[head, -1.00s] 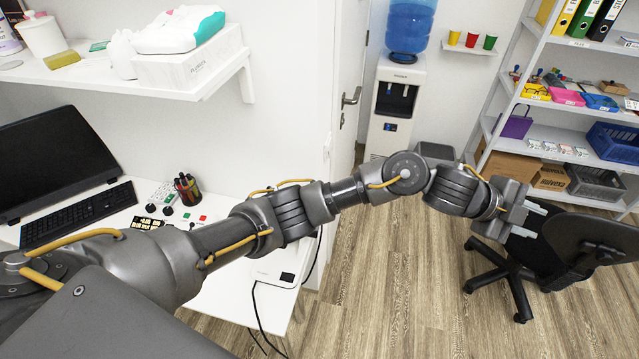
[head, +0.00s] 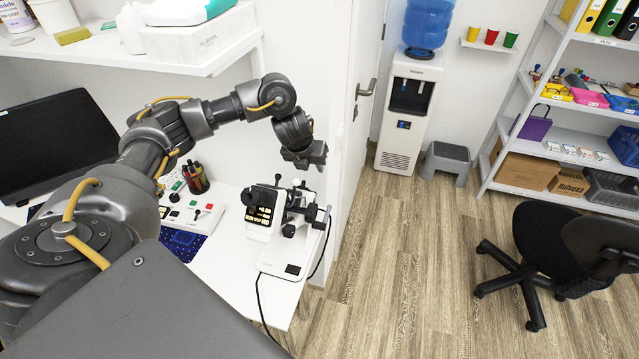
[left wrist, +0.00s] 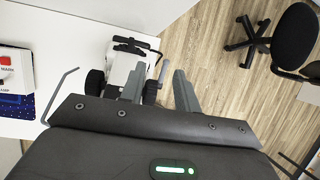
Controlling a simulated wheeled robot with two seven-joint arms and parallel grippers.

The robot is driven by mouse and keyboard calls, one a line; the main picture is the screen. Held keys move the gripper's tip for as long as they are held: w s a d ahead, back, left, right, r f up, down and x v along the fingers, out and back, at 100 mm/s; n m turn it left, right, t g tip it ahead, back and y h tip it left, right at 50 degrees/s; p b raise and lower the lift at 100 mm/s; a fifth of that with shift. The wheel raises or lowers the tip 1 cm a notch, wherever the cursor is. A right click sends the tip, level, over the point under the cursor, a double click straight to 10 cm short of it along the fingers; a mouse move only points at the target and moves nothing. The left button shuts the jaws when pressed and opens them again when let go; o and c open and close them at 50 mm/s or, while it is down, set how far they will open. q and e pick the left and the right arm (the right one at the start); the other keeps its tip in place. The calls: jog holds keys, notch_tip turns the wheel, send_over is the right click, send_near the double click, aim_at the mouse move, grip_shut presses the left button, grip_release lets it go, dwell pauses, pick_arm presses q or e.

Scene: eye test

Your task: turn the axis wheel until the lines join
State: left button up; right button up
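The screen's lines are too small to read. My left gripper (head: 305,160) is just above the device in the head view. In the left wrist view, its two grey fingers (left wrist: 160,70) stand apart, with the device's white body (left wrist: 122,68) behind and beside the left finger. A dark wheel (left wrist: 95,82) shows left of the fingers, and another is partly hidden between them. I cannot tell which is the axis wheel. My right gripper is out of view.
A wall shelf (head: 205,62) hangs above. An office chair (head: 545,245) stands on the floor at right; floor between is clear.

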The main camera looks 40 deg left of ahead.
pick_arm(q)
send_near(303, 183)
jog(key=shift+g+y, duration=0.3)
jog(key=shift+y, duration=0.1)
jog(key=b+x, duration=0.1)
jog(key=x, duration=0.1)
jog(key=b+x, duration=0.3)
jog(key=x, duration=0.1)
jog(key=shift+w+d, duration=0.3)
jog(key=shift+w, duration=0.1)
jog(key=shift+w+a+f+m+b, duration=0.15)
jog(key=shift+w+f, duration=0.15)
jog(key=shift+f, duration=0.15)
jog(key=shift+w+a+f+m+b, duration=0.15)
jog(key=shift+w+f, duration=0.1)
jog(key=shift+f, duration=0.25)
jog(key=shift+d, duration=0.1)
grip_shut()
